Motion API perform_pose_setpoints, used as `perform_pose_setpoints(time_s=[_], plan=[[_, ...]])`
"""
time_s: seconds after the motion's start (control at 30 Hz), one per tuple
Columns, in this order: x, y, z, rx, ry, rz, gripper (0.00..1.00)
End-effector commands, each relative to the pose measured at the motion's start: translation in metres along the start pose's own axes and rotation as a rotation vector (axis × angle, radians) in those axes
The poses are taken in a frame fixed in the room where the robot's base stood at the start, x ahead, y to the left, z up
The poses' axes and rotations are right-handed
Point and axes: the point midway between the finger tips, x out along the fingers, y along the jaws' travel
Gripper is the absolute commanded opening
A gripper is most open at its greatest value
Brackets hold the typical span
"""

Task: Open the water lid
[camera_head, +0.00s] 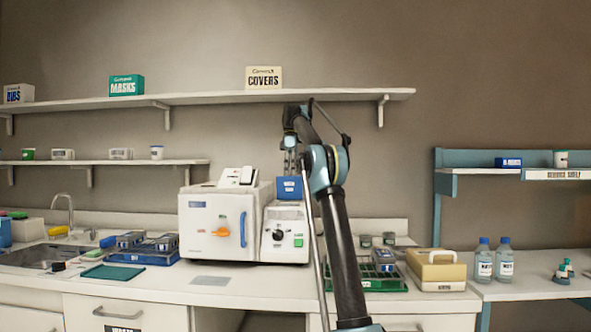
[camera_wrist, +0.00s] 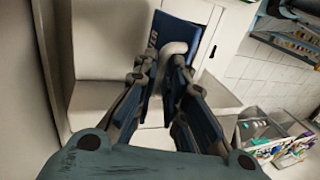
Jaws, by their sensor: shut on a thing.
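The water lid (camera_head: 289,188) appears to be the blue panel with a small white label, on top of the white unit right of the white box-shaped machine. In the head view its blue face shows above the unit's top edge. In the wrist view the blue lid (camera_wrist: 184,32) lies beyond the fingertips, with a pale grey grip (camera_wrist: 174,48) on it. My gripper (camera_head: 290,163) is above the lid, pointing down. In the wrist view my gripper (camera_wrist: 163,66) has its fingers closed around the grey grip. The lid's hinge side is hidden.
The white machine (camera_head: 212,222) with a blue handle stands left of the unit (camera_head: 286,238). A green tray (camera_head: 380,278) and a beige case (camera_head: 436,268) are to the right. A shelf (camera_head: 220,97) runs above, with a COVERS box (camera_head: 264,78).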

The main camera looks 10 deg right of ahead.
Motion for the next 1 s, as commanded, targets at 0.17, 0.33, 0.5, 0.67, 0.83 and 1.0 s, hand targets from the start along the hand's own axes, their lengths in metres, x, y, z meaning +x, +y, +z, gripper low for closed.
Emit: perform_pose_setpoints(time_s=[0.17,0.33,0.5,0.67,0.83,1.0], plan=[[0.005,0.013,-0.008,-0.009,-0.002,-0.060,0.00],[0.006,0.017,-0.011,-0.011,-0.004,-0.103,0.00],[0.007,0.019,-0.012,-0.012,-0.005,-0.131,0.00],[0.007,0.020,-0.013,-0.013,-0.006,-0.145,0.00],[0.007,0.020,-0.013,-0.014,-0.006,-0.148,0.00],[0.007,0.019,-0.014,-0.014,-0.007,-0.148,0.00]])
